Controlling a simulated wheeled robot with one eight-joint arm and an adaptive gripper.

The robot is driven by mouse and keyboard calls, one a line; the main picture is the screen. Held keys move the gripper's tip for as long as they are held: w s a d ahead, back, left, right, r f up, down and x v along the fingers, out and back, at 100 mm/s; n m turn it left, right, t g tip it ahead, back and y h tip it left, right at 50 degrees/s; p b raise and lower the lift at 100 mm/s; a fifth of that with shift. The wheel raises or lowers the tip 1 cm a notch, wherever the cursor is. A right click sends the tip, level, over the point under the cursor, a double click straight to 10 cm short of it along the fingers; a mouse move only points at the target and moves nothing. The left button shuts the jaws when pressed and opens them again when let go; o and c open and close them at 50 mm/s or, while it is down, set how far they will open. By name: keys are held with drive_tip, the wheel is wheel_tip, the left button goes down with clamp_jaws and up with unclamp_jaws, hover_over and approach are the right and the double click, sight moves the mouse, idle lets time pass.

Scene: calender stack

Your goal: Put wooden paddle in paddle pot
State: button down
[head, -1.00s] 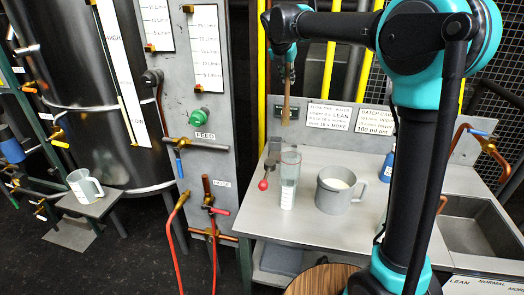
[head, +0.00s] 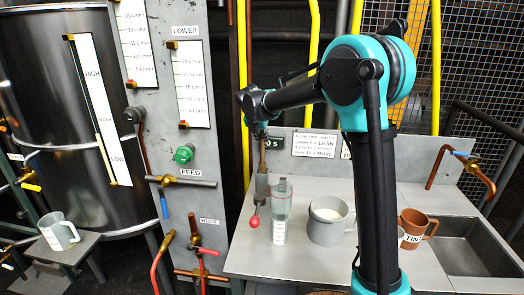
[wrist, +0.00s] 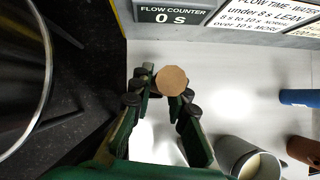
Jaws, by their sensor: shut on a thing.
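The wooden paddle (head: 263,157) hangs upright below my gripper (head: 262,134) in the head view. In the wrist view its round tan end (wrist: 171,81) shows between the fingers of my gripper (wrist: 166,88), which is shut on it. A narrow grey holder (head: 262,187), perhaps the paddle pot, stands directly below the paddle in the head view. The paddle's lower end meets the top of this holder in the picture; I cannot tell whether it is inside, above or behind it. The wrist view does not clearly show the holder.
A clear measuring cylinder (head: 281,207) stands close right of the holder, and a red knob (head: 254,221) is in front. A grey jug (head: 327,222) of pale liquid and a brown mug (head: 415,228) stand further right, before the sink (head: 465,245). The bench front is clear.

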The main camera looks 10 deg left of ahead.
sight(261, 147)
drive_tip(key=shift+f, duration=2.65)
drive_tip(key=c, duration=1.5)
unclamp_jaws()
drive_tip(key=shift+f, duration=0.1)
drive_tip(key=v, duration=1.2)
drive_tip(key=shift+s, duration=0.15)
